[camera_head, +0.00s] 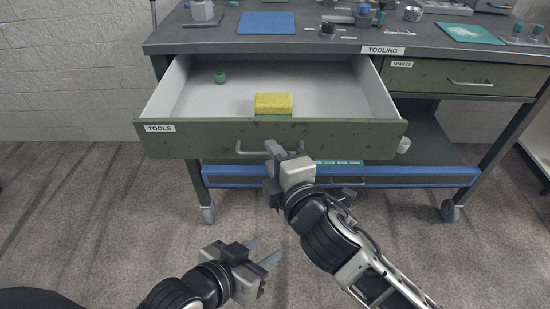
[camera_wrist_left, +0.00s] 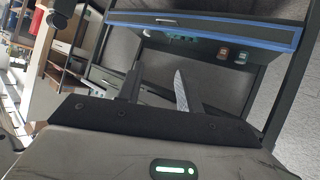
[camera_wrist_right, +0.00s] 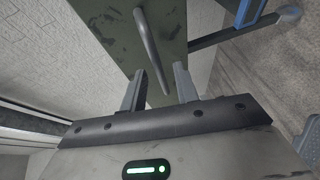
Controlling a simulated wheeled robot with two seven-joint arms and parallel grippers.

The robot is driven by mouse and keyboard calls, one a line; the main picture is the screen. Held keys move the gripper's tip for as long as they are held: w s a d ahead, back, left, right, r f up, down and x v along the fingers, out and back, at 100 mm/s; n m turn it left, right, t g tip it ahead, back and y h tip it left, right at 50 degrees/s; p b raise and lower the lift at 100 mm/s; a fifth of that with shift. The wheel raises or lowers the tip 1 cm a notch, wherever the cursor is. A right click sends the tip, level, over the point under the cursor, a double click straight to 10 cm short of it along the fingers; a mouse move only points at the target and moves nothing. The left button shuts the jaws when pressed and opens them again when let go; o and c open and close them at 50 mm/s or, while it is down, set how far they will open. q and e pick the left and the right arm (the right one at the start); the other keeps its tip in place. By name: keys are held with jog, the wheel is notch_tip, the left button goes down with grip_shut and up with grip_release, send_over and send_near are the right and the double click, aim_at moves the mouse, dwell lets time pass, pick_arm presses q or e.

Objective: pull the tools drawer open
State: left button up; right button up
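The tools drawer (camera_head: 215,139), with a green worn front and a "TOOLS" label, stands pulled out from the bench, its pale interior showing. Its bar handle (camera_head: 248,153) is on the front; the handle also shows in the right wrist view (camera_wrist_right: 149,45). My right gripper (camera_head: 284,150) is at the handle's right part. Its fingers are apart, with the bar appearing between them in the right wrist view; I cannot tell whether they touch it. My left gripper (camera_head: 267,250) is open and empty, low over the floor in front of the drawer.
Inside the drawer are a yellow block (camera_head: 273,103) and a green cap (camera_head: 220,77). The spares drawer (camera_head: 450,80) at the right is shut. A blue-edged lower shelf (camera_head: 420,171) lies below. The bench top (camera_head: 225,40) holds a blue mat and several small parts.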

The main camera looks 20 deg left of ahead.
jog(key=shift+d, duration=0.1)
